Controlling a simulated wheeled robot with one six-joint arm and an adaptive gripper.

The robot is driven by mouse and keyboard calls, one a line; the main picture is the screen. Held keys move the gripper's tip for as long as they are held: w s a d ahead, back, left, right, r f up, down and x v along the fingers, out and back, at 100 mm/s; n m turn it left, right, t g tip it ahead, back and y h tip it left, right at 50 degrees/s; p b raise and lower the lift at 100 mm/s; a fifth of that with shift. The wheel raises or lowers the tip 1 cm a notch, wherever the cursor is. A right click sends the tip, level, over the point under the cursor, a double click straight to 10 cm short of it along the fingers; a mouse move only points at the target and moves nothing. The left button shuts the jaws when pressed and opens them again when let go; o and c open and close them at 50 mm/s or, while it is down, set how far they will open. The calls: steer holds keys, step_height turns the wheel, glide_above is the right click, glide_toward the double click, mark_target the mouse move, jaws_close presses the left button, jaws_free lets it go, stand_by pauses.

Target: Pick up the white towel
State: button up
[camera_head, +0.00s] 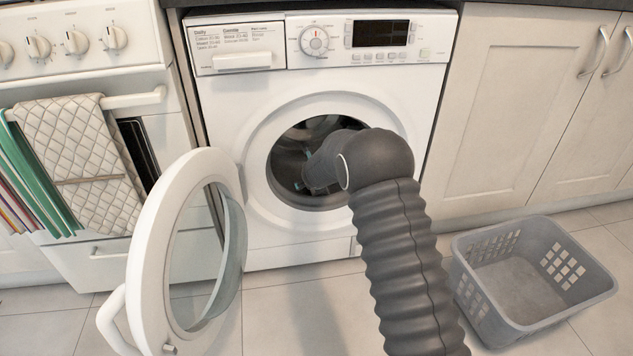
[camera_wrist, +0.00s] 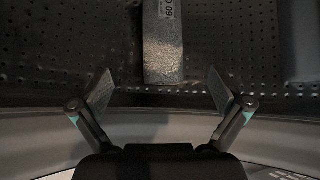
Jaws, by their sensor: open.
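The towel (camera_wrist: 163,42) shows in the wrist view as a light grey-white, fuzzy strip with dark lettering near its top edge. It lies on the dark perforated drum wall, and its near end is lit. My gripper (camera_wrist: 161,86) is open, with one finger on each side of the towel's near end and clear gaps between; nothing is held. In the head view my arm reaches through the washer's round opening (camera_head: 256,172), and the gripper is mostly hidden in the dark drum. I cannot make out the towel there.
The washer door (camera_head: 150,240) is swung open to the left. A grey empty basket (camera_head: 585,290) stands on the floor at the right. A quilted cloth (camera_head: 75,150) hangs on the oven at the left. The drum rim (camera_wrist: 40,128) passes beneath the gripper in the wrist view.

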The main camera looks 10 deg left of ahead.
steer(key=x, duration=0.7)
steer(key=shift+d, duration=0.1)
steer(key=shift+p+x, duration=0.7)
steer(key=shift+x, duration=1.45)
steer(key=shift+w+r, duration=0.1)
steer(key=c, duration=1.4)
